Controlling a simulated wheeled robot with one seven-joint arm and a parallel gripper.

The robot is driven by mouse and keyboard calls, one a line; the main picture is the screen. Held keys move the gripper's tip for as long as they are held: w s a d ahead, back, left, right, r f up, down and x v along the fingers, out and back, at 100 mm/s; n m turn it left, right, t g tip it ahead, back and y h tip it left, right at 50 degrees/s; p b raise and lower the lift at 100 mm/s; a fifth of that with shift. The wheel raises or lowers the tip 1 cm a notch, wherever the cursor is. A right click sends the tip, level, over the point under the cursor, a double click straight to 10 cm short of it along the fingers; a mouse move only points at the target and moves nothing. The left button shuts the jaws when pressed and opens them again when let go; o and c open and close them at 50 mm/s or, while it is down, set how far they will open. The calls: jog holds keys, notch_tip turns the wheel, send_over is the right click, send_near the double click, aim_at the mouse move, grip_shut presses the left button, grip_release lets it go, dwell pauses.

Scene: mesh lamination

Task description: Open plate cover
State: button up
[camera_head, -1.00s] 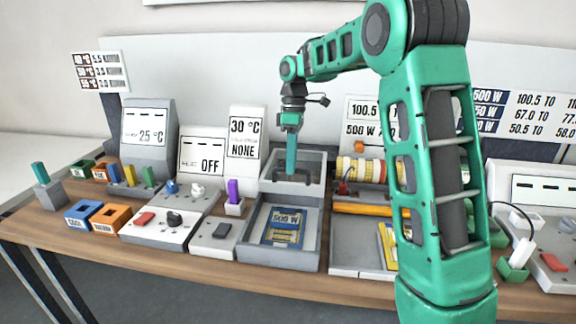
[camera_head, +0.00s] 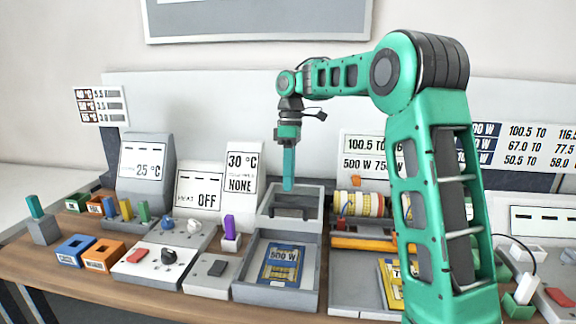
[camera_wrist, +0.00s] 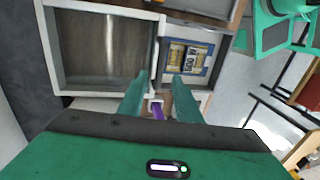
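The plate cover (camera_head: 268,208) is a grey frame with a clear window. It stands raised at the back edge of the grey tray (camera_head: 240,280), which is uncovered. A blue and yellow 500 W card (camera_head: 283,266) lies in the tray and also shows in the wrist view (camera_wrist: 187,57). In the wrist view the cover (camera_wrist: 52,45) is at upper left, beside the tray. My gripper (camera_head: 288,188) points down at the cover's top edge; contact is unclear in the head view. In the wrist view its two green fingers (camera_wrist: 158,84) are apart with nothing held between them.
A purple block (camera_head: 229,226) stands in a holder left of the tray. A panel with a red switch and knobs (camera_head: 150,262) lies further left. Yellow rolls (camera_head: 358,204) and an orange bar (camera_head: 370,242) are to the right. Displays stand behind. Space above the tray is clear.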

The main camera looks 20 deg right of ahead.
jog(key=shift+w+d+r, duration=0.1)
jog(key=shift+w+r, duration=0.05)
jog(key=shift+r, duration=0.65)
jog(key=shift+w+d+r, duration=0.1)
jog(key=shift+w+r, duration=0.05)
jog(key=shift+r, duration=0.65)
jog(key=shift+w+d+r, duration=0.1)
jog(key=shift+w+r, duration=0.05)
jog(key=shift+r, duration=0.65)
jog(key=shift+s, duration=0.15)
jog(key=s+d+f+m, duration=0.3)
jog(key=s+f+m, duration=0.2)
jog(key=s, duration=0.8)
jog(key=s+d+f+m+t, duration=0.1)
jog(key=s+d+f+m, duration=0.2)
jog(key=s, duration=1.1)
jog(key=s+d+f+m+h, duration=0.1)
jog(key=s+d+f+m, duration=0.3)
jog(key=s+f+m, duration=0.3)
jog(key=s+m, duration=0.3)
jog(key=s, duration=0.3)
jog(key=shift+s+f+t, duration=0.15)
jog(key=shift+t, duration=0.25)
jog(key=shift+w+f, duration=0.25)
jog(key=shift+w, duration=0.35)
